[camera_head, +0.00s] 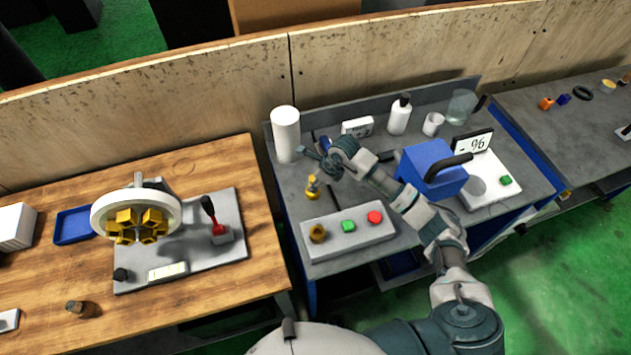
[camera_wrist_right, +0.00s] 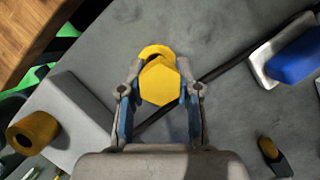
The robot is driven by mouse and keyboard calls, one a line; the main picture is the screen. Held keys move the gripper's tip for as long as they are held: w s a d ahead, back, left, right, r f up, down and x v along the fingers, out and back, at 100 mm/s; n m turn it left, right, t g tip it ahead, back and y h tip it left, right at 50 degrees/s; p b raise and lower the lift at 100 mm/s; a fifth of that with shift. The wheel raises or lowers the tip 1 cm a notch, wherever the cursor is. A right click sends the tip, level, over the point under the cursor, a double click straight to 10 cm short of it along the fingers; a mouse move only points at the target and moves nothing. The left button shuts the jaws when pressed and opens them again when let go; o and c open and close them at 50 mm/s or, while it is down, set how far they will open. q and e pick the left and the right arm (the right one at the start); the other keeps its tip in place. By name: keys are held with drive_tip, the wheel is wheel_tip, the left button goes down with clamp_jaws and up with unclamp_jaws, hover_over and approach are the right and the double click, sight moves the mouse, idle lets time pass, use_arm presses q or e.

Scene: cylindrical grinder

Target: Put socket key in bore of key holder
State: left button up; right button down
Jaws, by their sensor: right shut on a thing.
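A yellow piece with a hexagonal end, seemingly the socket key (camera_head: 313,188), shows below my right gripper (camera_head: 325,160) in the head view. In the right wrist view the hexagonal end of the key (camera_wrist_right: 160,80) is between the two fingers of my right gripper (camera_wrist_right: 160,92), which is shut on it. A rounder yellow part shows behind the hexagon. A brass-coloured ring with a dark bore, seemingly the key holder (camera_head: 318,233), stands on a grey box; it also shows at lower left in the wrist view (camera_wrist_right: 38,130). My left gripper is out of view.
The grey box (camera_head: 350,246) also carries a green button (camera_head: 348,226) and a red button (camera_head: 375,217). A blue block (camera_head: 432,166) stands right of my gripper. A white cylinder (camera_head: 286,134) and a white bottle (camera_head: 399,116) stand behind.

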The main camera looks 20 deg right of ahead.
drive_tip(key=shift+f, duration=0.1)
drive_tip(key=shift+a, duration=0.1)
drive_tip(key=c, duration=1)
unclamp_jaws()
drive_tip(key=shift+a, duration=0.15)
drive_tip(key=shift+o, duration=1)
drive_tip(key=shift+a, duration=0.25)
drive_tip(key=shift+r, duration=0.25)
use_arm(q)
drive_tip(key=shift+s+a+f+b, duration=0.1)
drive_tip(key=shift+f+b, duration=0.5)
drive_tip(key=shift+f, duration=0.05)
use_arm(e)
drive_tip(key=v, duration=1.1)
drive_tip(key=shift+d+r, duration=0.25)
drive_tip(key=shift+r, duration=0.1)
